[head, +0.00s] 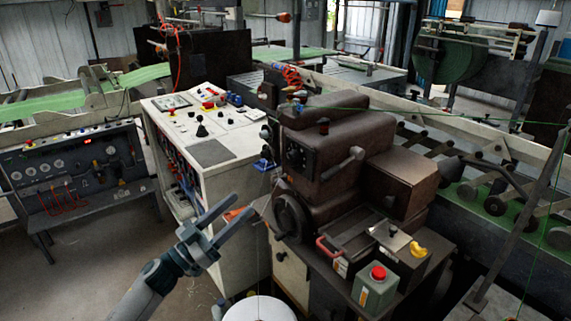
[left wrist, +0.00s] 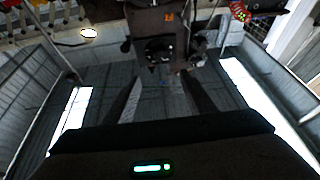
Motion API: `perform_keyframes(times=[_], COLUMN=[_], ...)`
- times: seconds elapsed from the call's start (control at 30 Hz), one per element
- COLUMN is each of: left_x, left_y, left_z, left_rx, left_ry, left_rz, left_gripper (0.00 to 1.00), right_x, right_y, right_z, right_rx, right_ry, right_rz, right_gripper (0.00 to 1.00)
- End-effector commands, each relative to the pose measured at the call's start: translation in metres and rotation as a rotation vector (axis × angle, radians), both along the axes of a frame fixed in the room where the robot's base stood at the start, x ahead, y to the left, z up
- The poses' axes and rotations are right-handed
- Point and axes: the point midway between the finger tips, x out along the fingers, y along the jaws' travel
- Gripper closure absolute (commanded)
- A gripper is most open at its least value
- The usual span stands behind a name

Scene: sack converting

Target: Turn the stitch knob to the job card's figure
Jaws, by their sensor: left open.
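The brown stitching machine (head: 345,135) stands right of centre in the head view. A dark dial plate (head: 297,157) is on its left-facing side, perhaps bearing the stitch knob; its figures are too small to read. A black handwheel (head: 291,217) sits below it. My left gripper (head: 244,206) is open and empty, left of the handwheel and apart from the machine. In the left wrist view, its two fingers (left wrist: 160,88) are spread, with a dark round knob or dial (left wrist: 160,50) beyond them. I cannot make out a job card. My right gripper is not in view.
A pale control console (head: 215,150) with buttons and a lever stands behind my left gripper. A grey box with a red button (head: 377,285) and a red handle (head: 328,246) are at the machine's front. A white round thing (head: 260,309) is at the bottom edge.

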Motion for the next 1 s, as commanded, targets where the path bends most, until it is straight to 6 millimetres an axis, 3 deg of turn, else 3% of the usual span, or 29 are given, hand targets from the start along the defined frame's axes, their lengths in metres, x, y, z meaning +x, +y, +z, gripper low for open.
perform_keyframes(times=[0.37, 1.0], left_x=[0.009, 0.072], left_y=[-0.010, -0.086], left_z=[0.007, 0.050], left_rx=[-0.001, -0.003], left_ry=[0.000, 0.000], left_rz=[0.002, 0.000], left_gripper=[0.50, 0.50], right_x=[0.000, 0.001], right_y=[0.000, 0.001], right_z=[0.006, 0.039], right_rx=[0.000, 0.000], right_ry=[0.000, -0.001], right_rz=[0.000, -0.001], right_gripper=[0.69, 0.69])
